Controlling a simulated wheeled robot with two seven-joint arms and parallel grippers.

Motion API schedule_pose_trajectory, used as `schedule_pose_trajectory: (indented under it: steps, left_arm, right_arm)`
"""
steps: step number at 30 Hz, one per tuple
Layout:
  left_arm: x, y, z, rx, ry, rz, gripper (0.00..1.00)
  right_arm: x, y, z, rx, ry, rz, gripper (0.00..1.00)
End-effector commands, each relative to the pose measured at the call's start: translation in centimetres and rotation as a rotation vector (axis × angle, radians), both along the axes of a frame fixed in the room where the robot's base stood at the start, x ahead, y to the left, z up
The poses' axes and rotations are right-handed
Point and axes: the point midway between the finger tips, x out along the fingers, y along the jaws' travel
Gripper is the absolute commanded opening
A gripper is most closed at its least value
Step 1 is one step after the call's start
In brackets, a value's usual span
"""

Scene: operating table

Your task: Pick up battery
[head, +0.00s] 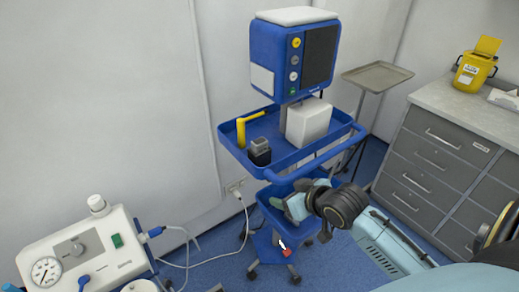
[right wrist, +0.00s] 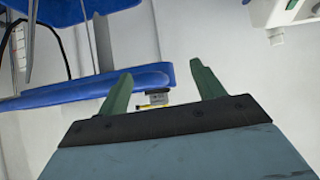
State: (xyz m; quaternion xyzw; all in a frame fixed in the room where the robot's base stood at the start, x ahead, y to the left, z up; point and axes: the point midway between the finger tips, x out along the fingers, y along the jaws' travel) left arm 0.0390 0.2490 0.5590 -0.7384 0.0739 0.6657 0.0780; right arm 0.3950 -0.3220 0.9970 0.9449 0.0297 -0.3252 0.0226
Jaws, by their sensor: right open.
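What looks like the battery (head: 259,151), a small black block with a grey top, stands upright on the blue cart's upper tray (head: 228,130), near its front left. In the right wrist view a small grey block (right wrist: 158,98), probably the same battery, shows between the fingers but beyond them, by the tray edge (right wrist: 60,97). My right gripper (head: 285,203) is in front of and below the upper tray, apart from the battery. Its green fingers are open and empty, as the right wrist view (right wrist: 159,72) shows. My left gripper is out of view.
A yellow L-shaped object (head: 243,126) and a white box (head: 308,122) share the upper tray. A blue monitor (head: 265,50) stands above it. A white device with a gauge (head: 80,250) is at lower left. Grey drawers (head: 435,165) stand right.

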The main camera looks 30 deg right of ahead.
Motion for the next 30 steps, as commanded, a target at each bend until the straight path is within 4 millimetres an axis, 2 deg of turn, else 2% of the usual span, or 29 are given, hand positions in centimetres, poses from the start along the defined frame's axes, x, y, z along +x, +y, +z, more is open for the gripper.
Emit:
schedule_pose_trajectory:
  steps: [1,3,7,12,16,24,30]
  left_arm:
    - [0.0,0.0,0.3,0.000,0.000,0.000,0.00]
    - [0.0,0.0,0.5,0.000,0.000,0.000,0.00]
    - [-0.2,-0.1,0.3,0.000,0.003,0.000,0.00]
    - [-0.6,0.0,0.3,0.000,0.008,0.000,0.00]
    - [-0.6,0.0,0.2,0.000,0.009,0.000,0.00]
    - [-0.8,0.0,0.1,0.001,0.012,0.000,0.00]
    - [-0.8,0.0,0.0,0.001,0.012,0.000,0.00]
  right_arm:
    - [0.0,0.3,2.1,-0.001,-0.026,0.013,0.67]
    - [-0.1,0.7,4.2,-0.003,-0.052,0.028,0.67]
    - [2.6,-1.3,6.9,0.017,-0.166,0.017,0.67]
    - [4.6,-2.7,9.4,0.039,-0.259,0.011,0.67]
    - [6.2,-2.8,9.1,0.046,-0.273,0.008,0.67]
    - [10.7,-2.4,7.2,0.045,-0.271,0.009,0.67]
    - [12.0,-2.3,6.5,0.044,-0.268,0.011,0.67]
